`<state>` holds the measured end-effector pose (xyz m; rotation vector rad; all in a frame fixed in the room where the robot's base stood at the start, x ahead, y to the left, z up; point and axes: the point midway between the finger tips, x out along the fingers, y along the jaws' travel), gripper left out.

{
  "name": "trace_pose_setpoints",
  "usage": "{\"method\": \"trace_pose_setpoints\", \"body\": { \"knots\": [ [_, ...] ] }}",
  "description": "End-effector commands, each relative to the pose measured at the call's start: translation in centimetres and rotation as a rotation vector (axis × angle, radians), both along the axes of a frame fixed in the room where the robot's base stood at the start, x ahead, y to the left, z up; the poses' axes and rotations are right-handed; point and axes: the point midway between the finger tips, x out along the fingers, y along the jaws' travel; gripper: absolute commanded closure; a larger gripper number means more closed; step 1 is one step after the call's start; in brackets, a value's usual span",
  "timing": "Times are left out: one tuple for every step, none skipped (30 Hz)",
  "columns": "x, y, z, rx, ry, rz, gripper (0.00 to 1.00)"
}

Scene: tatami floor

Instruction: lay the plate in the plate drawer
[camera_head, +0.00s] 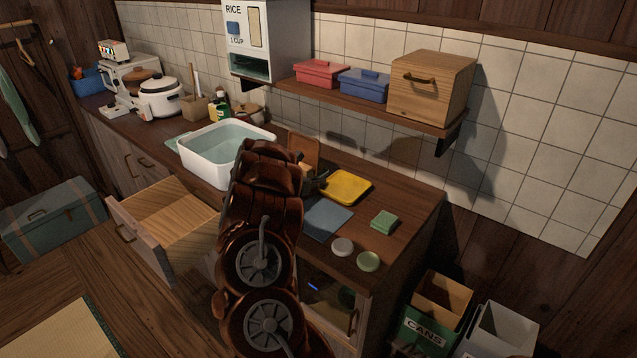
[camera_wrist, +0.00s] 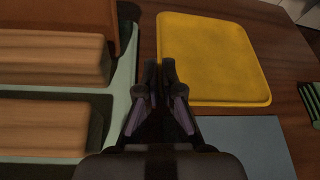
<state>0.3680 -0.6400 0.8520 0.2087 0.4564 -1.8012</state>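A yellow square plate-like piece (camera_head: 346,187) with rounded corners lies flat on the counter; it also fills the upper middle of the wrist view (camera_wrist: 215,60). My gripper (camera_head: 318,183) is low over the counter at its left edge, partly hidden behind my arm in the head view. In the wrist view its fingertips (camera_wrist: 160,68) are close together by the plate's left edge, with nothing visible between them. Whether they touch the plate I cannot tell. A drawer (camera_head: 140,240) under the counter at left stands pulled out, its visible wooden inside bare. My arm hides its right end.
A white basin (camera_head: 205,165) stands left of my arm. A pale green rack (camera_wrist: 125,75) with wooden pieces is left of the fingers. A blue-grey mat (camera_head: 326,218), green sponge (camera_head: 384,222) and two small round lids lie on the right counter. A shelf (camera_head: 375,105) overhangs behind.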

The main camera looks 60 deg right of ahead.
Motion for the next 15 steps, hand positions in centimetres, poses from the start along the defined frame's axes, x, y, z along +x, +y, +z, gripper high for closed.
{"method": "trace_pose_setpoints", "body": {
  "knots": [
    [0.03,-0.01,-0.16,-0.001,0.000,0.000,1.00],
    [0.02,-0.01,-0.20,-0.001,0.000,0.000,1.00],
    [0.02,-0.01,-0.26,-0.001,0.000,0.000,1.00],
    [0.01,-0.01,-0.29,-0.001,0.000,0.000,1.00],
    [0.00,-0.02,-0.32,-0.001,0.000,0.000,1.00],
    [-0.02,-0.01,-0.23,0.000,0.000,0.000,0.92],
    [-0.01,-0.01,-0.21,0.000,0.000,0.000,0.89],
    [-0.01,-0.01,-0.21,0.000,0.000,0.000,0.86],
    [0.00,0.00,-0.22,0.000,0.000,0.000,0.83],
    [0.00,0.01,-0.23,0.000,0.000,0.000,0.83],
    [0.00,0.00,-0.22,0.000,0.000,0.000,0.83],
    [0.00,0.00,-0.22,0.000,0.000,0.000,0.83],
    [0.00,0.00,-0.22,0.000,0.000,0.000,0.83],
    [0.00,0.00,-0.22,0.000,0.000,0.000,0.83],
    [0.00,0.00,-0.22,0.000,0.000,0.000,0.83]
  ]
}}
